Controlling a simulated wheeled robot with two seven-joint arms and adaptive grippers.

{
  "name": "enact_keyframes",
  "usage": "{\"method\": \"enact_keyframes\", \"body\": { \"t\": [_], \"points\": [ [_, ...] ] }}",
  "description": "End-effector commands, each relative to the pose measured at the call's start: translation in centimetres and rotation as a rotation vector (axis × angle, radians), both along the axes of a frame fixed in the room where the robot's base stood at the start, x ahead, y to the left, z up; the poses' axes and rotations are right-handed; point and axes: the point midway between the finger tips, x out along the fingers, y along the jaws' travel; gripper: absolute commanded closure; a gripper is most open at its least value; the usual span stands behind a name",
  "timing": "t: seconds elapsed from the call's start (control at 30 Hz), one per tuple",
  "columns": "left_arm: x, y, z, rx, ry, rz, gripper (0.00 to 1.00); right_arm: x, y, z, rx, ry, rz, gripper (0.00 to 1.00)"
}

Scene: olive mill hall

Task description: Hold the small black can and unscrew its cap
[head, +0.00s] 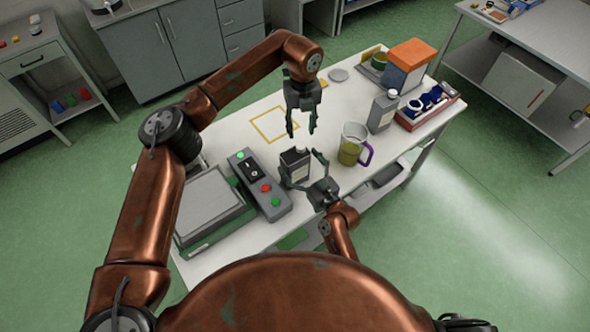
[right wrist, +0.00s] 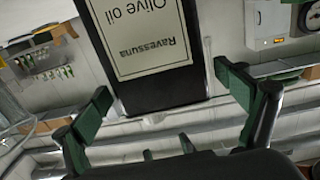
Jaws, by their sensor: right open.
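The small black can (head: 294,166) stands upright on the white table, with a small pale cap (head: 299,149) on top. In the right wrist view the can (right wrist: 150,82) appears upside down, with a cream label reading "Ravessuna Olive oil". My right gripper (head: 303,168) is open, its fingers spread to either side of the can; no grip on it shows. Its fingers also frame the can in the right wrist view (right wrist: 166,90). My left gripper (head: 301,131) points down, open and empty, above and slightly behind the can, apart from the cap.
A grey button box (head: 258,185) and a flat scale-like device (head: 212,208) lie left of the can. A jug with a purple handle (head: 352,146), a grey bottle (head: 382,112) and a red tray (head: 430,112) stand right. A yellow square outline (head: 275,124) marks clear table behind.

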Motion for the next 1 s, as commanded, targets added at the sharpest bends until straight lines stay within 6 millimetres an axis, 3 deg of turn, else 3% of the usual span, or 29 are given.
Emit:
{"method": "enact_keyframes", "body": {
  "t": [0.17,0.47,1.0],
  "points": [
    [-0.01,0.05,-0.01,-0.001,0.001,0.001,0.62,1.25,0.89,0.02,0.000,0.000,0.001,0.09],
    [-0.01,0.10,-0.02,-0.001,0.001,0.001,0.62,1.45,1.09,-0.05,-0.001,0.002,0.003,0.09],
    [-0.02,0.08,-0.02,-0.002,0.001,0.001,0.62,1.43,1.05,-0.05,-0.001,0.002,0.002,0.44]
  ]
}}
